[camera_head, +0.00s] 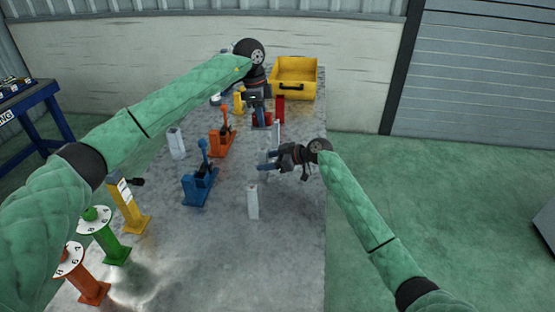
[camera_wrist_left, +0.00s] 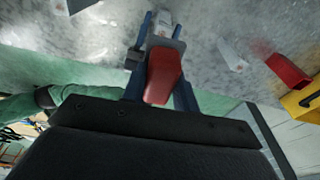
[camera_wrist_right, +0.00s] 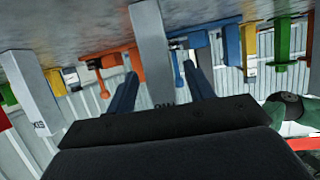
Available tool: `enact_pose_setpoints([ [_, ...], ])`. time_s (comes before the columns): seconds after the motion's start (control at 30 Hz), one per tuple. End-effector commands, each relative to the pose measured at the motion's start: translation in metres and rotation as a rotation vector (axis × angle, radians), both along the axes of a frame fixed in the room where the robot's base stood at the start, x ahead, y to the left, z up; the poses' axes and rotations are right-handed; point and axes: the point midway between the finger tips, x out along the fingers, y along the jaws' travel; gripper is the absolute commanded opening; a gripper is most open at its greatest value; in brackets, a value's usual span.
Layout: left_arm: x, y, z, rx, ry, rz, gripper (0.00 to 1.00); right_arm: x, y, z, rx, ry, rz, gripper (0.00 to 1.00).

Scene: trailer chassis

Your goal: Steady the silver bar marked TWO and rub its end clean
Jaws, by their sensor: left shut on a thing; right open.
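My right gripper (camera_head: 265,162) is open. In the right wrist view a silver bar (camera_wrist_right: 150,50) stands between its fingers (camera_wrist_right: 160,90); I cannot tell if they touch it. Its marking is partly hidden by the palm and not surely readable as TWO. My left gripper (camera_head: 260,112), farther back, is shut on a red block (camera_wrist_left: 164,76), which also shows below it in the head view. Beyond the red block, a pale bar (camera_wrist_left: 160,25) shows between the left fingers. Another silver bar marked SIX (camera_wrist_right: 30,95) stands apart.
Upright silver bars stand at the front (camera_head: 253,203) and left (camera_head: 176,143). Blue (camera_head: 200,187) and orange (camera_head: 220,140) clamps stand left of my right gripper. Yellow (camera_head: 130,210), green (camera_head: 115,250) and orange (camera_head: 90,288) stands line the near left. A yellow bin (camera_head: 294,78) sits at the back.

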Motion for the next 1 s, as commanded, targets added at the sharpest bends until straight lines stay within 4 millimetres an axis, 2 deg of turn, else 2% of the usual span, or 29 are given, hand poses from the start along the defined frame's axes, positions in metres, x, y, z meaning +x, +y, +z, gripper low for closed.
enact_pose_setpoints([
  [0.2,0.0,-0.0001,0.0003,0.0,0.0,0.0,0.03,0.0037,0.0121,-0.0043,0.001,-0.002,-0.001,0.53],
  [0.5,0.0001,-0.0001,0.0003,0.0,0.0,0.0,0.03,0.0041,0.0131,-0.005,0.001,-0.002,-0.001,0.53],
  [0.77,0.0,-0.0001,0.0003,0.0,0.0,0.0,0.03,0.004,0.013,-0.005,0.0,0.0,-0.001,0.02],
  [1.0,0.0001,-0.0001,0.0003,0.0,0.0,0.0,0.03,0.0039,0.0129,-0.0051,0.0,0.0,-0.001,0.01],
])
